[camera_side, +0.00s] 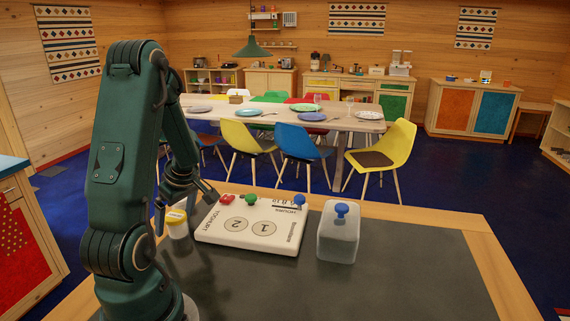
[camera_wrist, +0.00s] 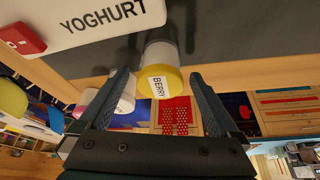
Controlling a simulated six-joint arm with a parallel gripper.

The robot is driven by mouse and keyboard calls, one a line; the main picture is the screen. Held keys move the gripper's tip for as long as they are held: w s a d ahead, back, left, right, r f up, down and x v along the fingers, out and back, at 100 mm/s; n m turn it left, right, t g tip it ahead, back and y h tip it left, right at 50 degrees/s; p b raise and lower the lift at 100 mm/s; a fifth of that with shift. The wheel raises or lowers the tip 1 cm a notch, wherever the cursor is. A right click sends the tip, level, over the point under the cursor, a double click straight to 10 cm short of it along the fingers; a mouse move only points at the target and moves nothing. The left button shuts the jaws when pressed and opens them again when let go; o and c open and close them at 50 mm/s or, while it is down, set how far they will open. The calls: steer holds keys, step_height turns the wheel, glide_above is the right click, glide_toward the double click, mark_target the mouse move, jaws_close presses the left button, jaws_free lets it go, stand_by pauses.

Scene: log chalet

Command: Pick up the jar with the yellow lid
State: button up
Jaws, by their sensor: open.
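The jar with the yellow lid (camera_side: 177,222) stands upright on the dark worktop at the left end of the white device. In the wrist view the jar (camera_wrist: 160,68) shows its yellow lid with a "BERRY" label and a pale body. My gripper (camera_side: 186,205) is low over the worktop beside the jar. In the wrist view my gripper (camera_wrist: 158,78) is open, with one finger on each side of the jar. Gaps show between the lid and both fingers.
A white device (camera_side: 250,225) marked "YOGHURT", with numbered circles and coloured knobs, lies close to the jar's right. A grey container with a blue knob (camera_side: 338,235) stands further right. The front right worktop (camera_side: 410,285) is clear.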

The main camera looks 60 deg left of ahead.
jaws_close()
steer(key=shift+r, duration=0.15)
